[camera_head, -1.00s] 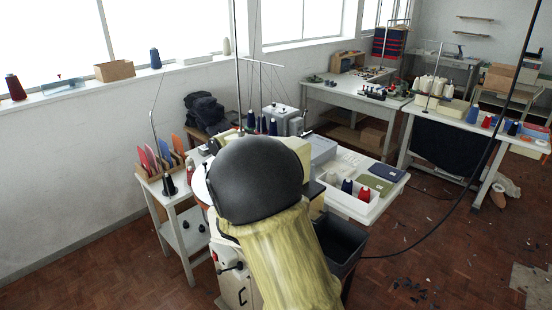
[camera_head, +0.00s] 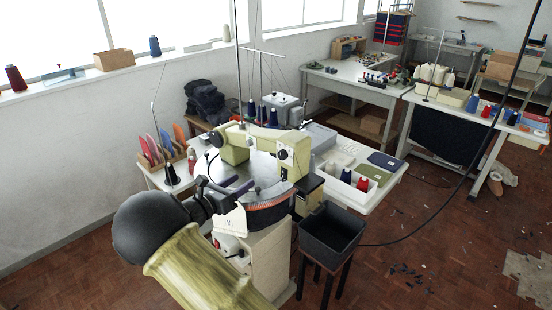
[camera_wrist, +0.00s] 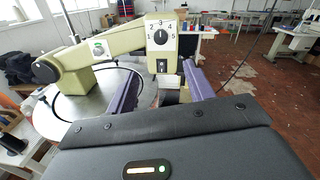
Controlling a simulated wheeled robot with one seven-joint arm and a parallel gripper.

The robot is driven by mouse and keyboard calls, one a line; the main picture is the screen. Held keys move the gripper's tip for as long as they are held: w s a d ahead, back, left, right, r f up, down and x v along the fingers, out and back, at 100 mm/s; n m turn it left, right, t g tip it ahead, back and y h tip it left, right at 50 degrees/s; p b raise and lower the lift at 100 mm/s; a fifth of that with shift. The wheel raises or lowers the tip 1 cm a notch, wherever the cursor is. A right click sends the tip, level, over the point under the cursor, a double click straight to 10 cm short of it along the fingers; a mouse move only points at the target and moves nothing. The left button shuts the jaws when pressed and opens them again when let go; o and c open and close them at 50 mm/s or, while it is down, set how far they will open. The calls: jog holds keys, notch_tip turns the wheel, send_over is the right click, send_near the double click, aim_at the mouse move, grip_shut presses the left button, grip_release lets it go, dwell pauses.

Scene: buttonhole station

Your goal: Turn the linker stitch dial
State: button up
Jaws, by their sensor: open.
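The stitch dial (camera_wrist: 160,37) is a black round knob on a white numbered plate on the front of the cream-green linker head (camera_wrist: 110,48). I cannot read which number it points to. In the head view the dial (camera_head: 283,154) is small, at the right end of the linker head (camera_head: 240,147). My gripper (camera_wrist: 160,68) has two purple fingers, open, with nothing between them. It is on the near side of the linker, and the dial shows just beyond and above the fingertips. In the head view my gripper (camera_head: 225,187) is in front of the round linker plate.
A dark bin (camera_head: 333,235) stands right of the linker. A white tray with yarn cones (camera_head: 363,184) is behind it.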

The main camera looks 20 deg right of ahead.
aim_at(280, 156)
jog(key=p+x, duration=0.6)
jog(key=x, duration=1.1)
jog(key=c, duration=1)
